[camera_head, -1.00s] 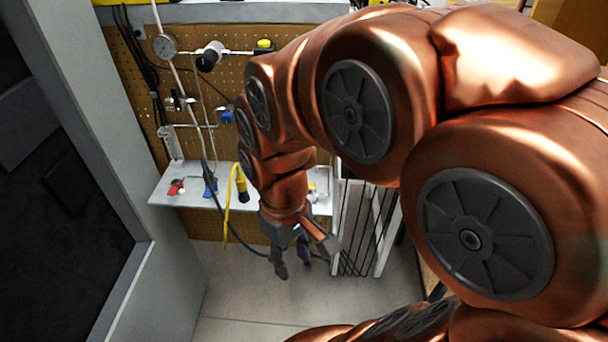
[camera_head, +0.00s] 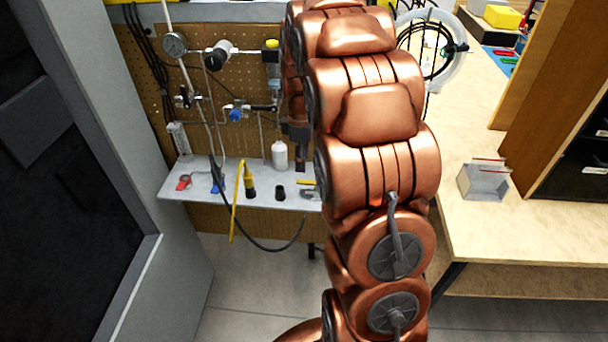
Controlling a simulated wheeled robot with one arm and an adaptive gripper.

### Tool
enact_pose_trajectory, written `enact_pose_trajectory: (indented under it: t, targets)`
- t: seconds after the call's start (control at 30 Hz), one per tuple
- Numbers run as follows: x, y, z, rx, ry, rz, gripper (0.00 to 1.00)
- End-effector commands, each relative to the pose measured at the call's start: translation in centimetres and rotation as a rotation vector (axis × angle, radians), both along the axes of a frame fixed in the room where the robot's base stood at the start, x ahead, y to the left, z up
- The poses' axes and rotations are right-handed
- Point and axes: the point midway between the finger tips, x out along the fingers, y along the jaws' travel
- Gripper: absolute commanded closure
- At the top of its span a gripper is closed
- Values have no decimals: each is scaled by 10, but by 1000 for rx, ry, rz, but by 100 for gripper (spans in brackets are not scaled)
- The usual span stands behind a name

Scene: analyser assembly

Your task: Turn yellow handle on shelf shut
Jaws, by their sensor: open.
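A small valve with a flat yellow handle (camera_head: 308,182) sits at the right end of the grey shelf (camera_head: 205,168). Its metal body lies below the handle, and my arm cuts off its right side, so the full handle position cannot be told. My gripper (camera_head: 300,160) is just above and behind this valve, fingers pointing down, apart from the handle as far as I can see. It is open and empty, and mostly hidden behind my copper arm.
On the shelf are a red-handled valve (camera_head: 183,182), a blue-handled one (camera_head: 217,184), a yellow-and-black tool (camera_head: 249,182), a white bottle (camera_head: 279,154) and a black cap (camera_head: 280,192). A pegboard with gauge (camera_head: 174,44) and tubing stands behind. A wooden bench (camera_head: 478,228) is right.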

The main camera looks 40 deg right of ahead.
Motion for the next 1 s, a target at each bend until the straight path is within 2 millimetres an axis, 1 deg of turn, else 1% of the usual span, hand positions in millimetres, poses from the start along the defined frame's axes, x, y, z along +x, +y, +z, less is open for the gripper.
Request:
enact_pose_trajectory:
  t: [0.03,0.1,0.27,0.37,0.6,0.7,0.83,1.0]
  targets:
    - [3,-5,-2,0,-1,11,58]
    - [6,-10,-4,-1,-4,26,58]
    - [8,-12,-13,0,-2,37,58]
    - [7,-12,-25,0,0,37,58]
    - [6,-12,-59,-1,0,36,58]
    - [7,-12,-70,0,0,35,58]
    - [8,-13,-80,-2,-4,36,58]
    - [8,-13,-84,-2,-4,36,58]
